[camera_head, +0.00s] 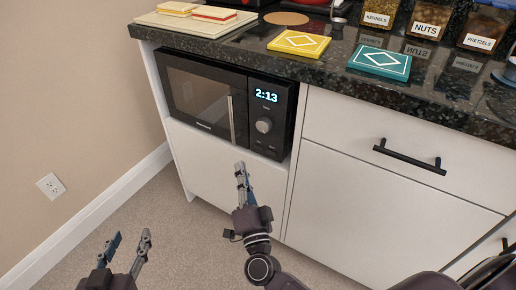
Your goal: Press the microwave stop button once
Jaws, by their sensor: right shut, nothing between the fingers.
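The black microwave (228,105) sits in a niche of the white cabinet under the counter. Its display reads 2:13 in blue, with a round knob (263,126) below it. Small buttons (265,145) lie under the knob, but their labels are too small to read. My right gripper (240,167) is shut and empty, pointing up just in front of and below the microwave's lower edge, left of the buttons in the picture. My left gripper (131,240) is open and empty at lower left, above the carpet and away from the microwave.
The dark counter (320,75) overhangs the microwave. On it are a yellow box (299,43), a teal box (380,62) and labelled jars (427,20). A drawer with a black handle (409,157) is at right. Open carpet lies at lower left.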

